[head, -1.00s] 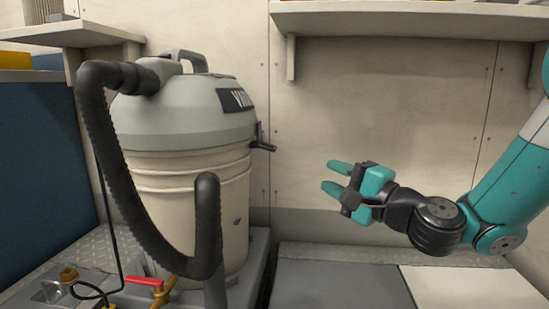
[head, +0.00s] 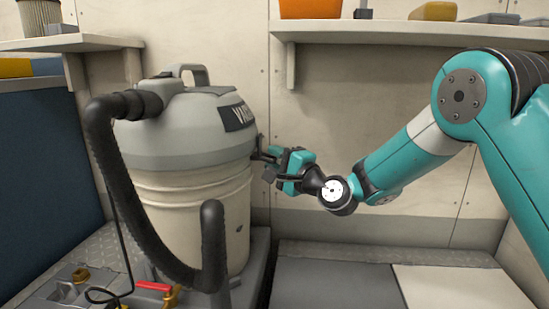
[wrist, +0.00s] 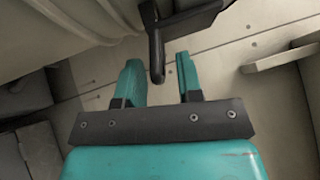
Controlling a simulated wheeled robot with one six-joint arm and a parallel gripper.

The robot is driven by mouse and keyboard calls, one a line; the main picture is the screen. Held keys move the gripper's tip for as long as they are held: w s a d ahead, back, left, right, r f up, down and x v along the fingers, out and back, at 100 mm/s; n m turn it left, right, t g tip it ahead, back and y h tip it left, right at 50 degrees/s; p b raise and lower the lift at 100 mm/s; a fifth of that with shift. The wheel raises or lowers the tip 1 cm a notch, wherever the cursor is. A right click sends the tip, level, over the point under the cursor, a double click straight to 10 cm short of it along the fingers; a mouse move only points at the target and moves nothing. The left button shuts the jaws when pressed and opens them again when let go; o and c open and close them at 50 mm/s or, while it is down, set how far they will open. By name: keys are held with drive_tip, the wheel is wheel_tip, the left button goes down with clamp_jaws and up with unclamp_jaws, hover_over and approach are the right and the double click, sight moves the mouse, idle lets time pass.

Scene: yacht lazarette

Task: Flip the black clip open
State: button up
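The black clip (wrist: 157,52) is on the side of the grey and cream vacuum (head: 190,140). In the wrist view its bar points down toward my gripper, with its end between the tips of my two teal fingers. In the head view my gripper (head: 265,155) is at the vacuum's right side, just under the lid rim, and hides most of the clip.
A black hose (head: 130,200) loops down the vacuum's left front. A shelf (head: 400,29) with an orange bin (head: 310,8) runs along the back wall. A red-handled valve (head: 153,287) is at the lower left. Grey and white floor panels lie open at the right.

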clamp_jaws()
drive_tip(key=shift+a+p, duration=0.15)
drive_tip(key=shift+p, duration=0.3)
